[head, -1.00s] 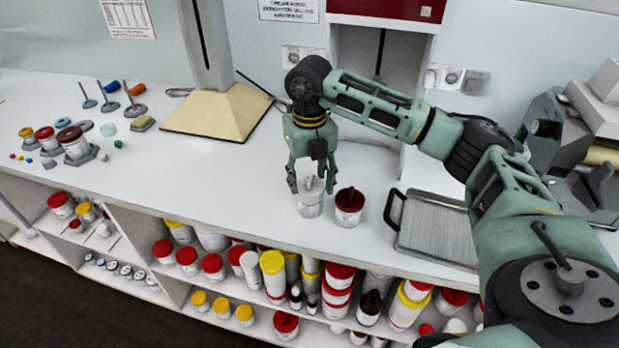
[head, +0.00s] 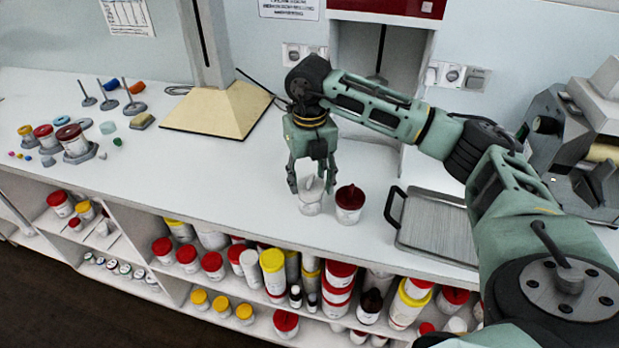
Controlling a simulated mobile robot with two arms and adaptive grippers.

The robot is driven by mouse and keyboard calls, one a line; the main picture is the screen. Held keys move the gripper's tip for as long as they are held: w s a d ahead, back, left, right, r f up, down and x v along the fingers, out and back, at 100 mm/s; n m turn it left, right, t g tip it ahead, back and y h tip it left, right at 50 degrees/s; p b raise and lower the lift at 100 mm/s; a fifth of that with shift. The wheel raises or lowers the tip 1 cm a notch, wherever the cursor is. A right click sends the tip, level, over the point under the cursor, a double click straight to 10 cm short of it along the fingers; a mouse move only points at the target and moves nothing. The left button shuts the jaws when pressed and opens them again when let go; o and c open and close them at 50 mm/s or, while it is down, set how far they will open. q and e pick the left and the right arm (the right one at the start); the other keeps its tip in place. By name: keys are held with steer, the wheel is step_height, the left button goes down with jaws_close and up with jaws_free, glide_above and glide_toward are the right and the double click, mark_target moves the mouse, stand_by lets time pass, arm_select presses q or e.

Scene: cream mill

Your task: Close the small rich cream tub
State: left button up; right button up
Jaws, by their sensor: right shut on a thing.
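A small white tub (head: 310,206) stands on the bench, directly below my right gripper. My right gripper (head: 312,185) points down, with its fingers on either side of the pale lid at the tub's top, and is shut on it. The fingers partly hide the lid, so I cannot tell whether it is fully seated. A second white tub with a dark red top (head: 349,203) stands just to the right, close by. I cannot read the labels to tell which is the rich cream tub. My left gripper is not in view.
A grey ridged tray (head: 437,228) with a black handle lies to the right. A cream-based stand (head: 215,112) is behind on the left. Lidded jars (head: 75,143) and small weights sit at the far left. Shelves below hold several tubs. The bench left of the gripper is clear.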

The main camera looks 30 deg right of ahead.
steer(key=o, duration=0.8)
steer(key=shift+o, duration=0.2)
steer(key=o, duration=0.5)
steer(key=shift+r+p, duration=1.75)
steer(key=shift+r, duration=0.8)
steer(key=shift+c, duration=0.3)
